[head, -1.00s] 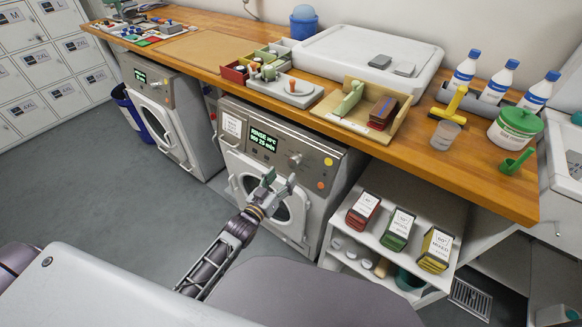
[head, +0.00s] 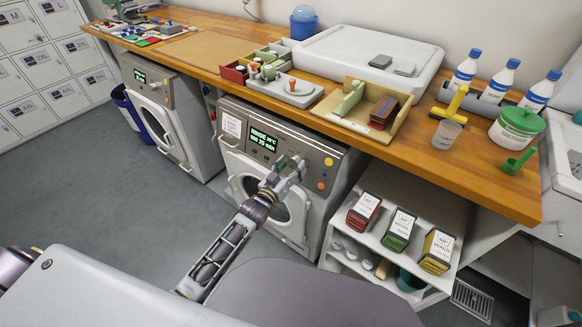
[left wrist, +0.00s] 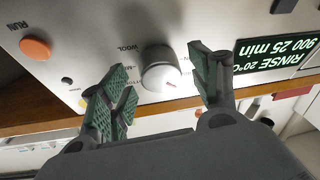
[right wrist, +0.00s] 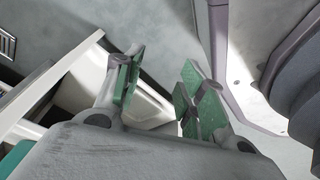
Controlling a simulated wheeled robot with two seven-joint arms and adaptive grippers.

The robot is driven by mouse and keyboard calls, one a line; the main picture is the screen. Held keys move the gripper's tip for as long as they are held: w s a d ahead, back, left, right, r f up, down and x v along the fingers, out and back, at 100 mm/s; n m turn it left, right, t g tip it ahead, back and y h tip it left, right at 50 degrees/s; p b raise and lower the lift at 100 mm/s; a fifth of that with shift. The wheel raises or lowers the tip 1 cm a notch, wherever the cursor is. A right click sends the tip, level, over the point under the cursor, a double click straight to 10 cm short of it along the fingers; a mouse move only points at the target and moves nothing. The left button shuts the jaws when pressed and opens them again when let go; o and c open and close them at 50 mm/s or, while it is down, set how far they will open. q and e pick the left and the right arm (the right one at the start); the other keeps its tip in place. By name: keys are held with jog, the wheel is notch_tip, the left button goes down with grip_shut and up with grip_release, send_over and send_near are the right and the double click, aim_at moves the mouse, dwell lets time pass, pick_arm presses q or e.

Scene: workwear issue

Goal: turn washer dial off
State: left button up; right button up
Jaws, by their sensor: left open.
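The washer (head: 232,165) under the counter has a lit display (head: 263,140), which reads RINSE 20°C 900 25 min in the left wrist view (left wrist: 275,58). Its round silver dial (left wrist: 160,66) with a red mark shows upside down there, with labels such as WOOL around it. My left gripper (head: 289,166) is at the control panel, open, and mostly hides the dial in the head view. In the left wrist view its fingers stand apart on either side of the dial; contact cannot be told. My right gripper (right wrist: 163,88) is open and empty above the floor.
An orange button (left wrist: 36,48) sits on the panel near the dial. A second machine (head: 170,118) stands to the left. The wooden counter (head: 460,155) overhangs the panel. A white shelf unit (head: 345,245) with boxes stands to the right. The grey floor (head: 90,200) in front is clear.

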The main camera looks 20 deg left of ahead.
jog(key=shift+d, duration=0.3)
pick_arm(q)
jog(key=shift+c, duration=0.4)
pick_arm(e)
jog(key=shift+w, duration=0.1)
